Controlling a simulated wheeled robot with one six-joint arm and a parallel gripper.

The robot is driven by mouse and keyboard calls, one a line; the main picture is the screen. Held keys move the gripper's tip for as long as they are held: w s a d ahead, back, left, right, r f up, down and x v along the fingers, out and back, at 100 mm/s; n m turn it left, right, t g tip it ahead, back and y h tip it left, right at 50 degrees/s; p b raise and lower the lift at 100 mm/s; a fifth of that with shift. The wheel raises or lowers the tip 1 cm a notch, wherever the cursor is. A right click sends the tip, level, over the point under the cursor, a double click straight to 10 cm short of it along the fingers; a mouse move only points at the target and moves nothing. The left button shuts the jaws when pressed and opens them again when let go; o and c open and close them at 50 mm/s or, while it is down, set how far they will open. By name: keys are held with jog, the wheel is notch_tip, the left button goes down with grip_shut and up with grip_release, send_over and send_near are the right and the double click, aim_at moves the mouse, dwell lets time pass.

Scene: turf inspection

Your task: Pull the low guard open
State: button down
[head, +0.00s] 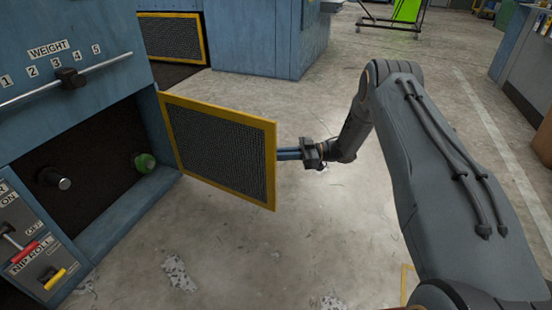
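The low guard (222,148) is a dark mesh panel in a yellow frame. It is hinged at its left edge to the blue machine and stands swung out, with the opening behind it exposed. My gripper (286,154) is at the guard's free right edge, reaching in from the right. Its two fingers lie close together and their tips pass out of sight behind the yellow frame. I cannot see a handle or whether the fingers are closed on anything.
Inside the opening are a dark roller end (54,178) and a green knob (145,162). A WEIGHT slider (72,78) is above, and a NIP ROLL panel (38,262) with levers is at lower left. Another yellow-framed mesh guard (172,38) is behind.

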jog(key=shift+w+a, duration=0.2)
jog(key=c, duration=2.3)
grip_release()
jog(key=shift+o, duration=0.9)
jog(key=shift+a, duration=0.2)
jog(key=d+p, duration=0.2)
jog(key=d, duration=0.6)
jog(key=shift+d, duration=0.35)
